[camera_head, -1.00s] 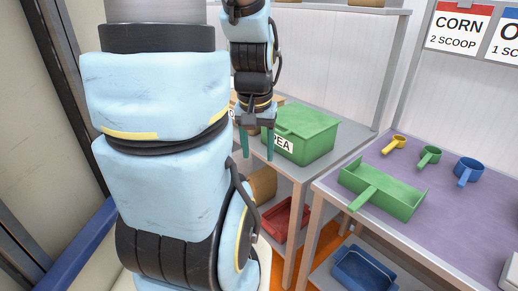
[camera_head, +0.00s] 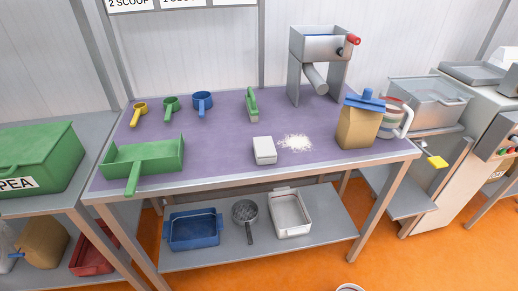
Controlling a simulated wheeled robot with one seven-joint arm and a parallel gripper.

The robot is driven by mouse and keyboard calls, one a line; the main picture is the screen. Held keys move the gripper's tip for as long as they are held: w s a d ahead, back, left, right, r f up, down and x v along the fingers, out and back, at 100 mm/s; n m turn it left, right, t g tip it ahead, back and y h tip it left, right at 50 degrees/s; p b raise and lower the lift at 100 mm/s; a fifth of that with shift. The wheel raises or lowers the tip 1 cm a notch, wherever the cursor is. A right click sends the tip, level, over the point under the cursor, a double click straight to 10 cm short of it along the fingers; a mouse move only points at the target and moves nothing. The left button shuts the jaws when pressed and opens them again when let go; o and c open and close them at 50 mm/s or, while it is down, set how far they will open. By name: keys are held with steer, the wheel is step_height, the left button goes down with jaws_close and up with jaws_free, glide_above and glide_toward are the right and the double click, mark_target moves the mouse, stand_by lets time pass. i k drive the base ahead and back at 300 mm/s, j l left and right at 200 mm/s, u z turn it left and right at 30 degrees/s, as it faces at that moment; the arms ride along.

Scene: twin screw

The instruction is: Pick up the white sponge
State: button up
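A small white block, which looks like the white sponge (camera_head: 264,151), lies on the purple-topped table (camera_head: 220,160) near its front edge. A patch of white powder or crumbs (camera_head: 296,143) is spread on the table just to its right. My gripper is not in view, so I cannot see whether it is open or shut. Nothing covers the white block.
A green scoop tray (camera_head: 145,157) and yellow, green and blue measuring cups stand at the left. A green-handled brush (camera_head: 252,103) lies behind the block. A paper bag (camera_head: 357,125) and a grey machine (camera_head: 318,45) stand at the right. The lower shelf holds bins.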

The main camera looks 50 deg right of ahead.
mark_target(265, 154)
steer(key=z, duration=2.05)
steer(key=i+j+u, duration=0.1)
steer(key=j+u, duration=0.2)
steer(key=u, duration=0.15)
steer(key=i+j+u, duration=0.2)
steer(key=u, duration=0.2)
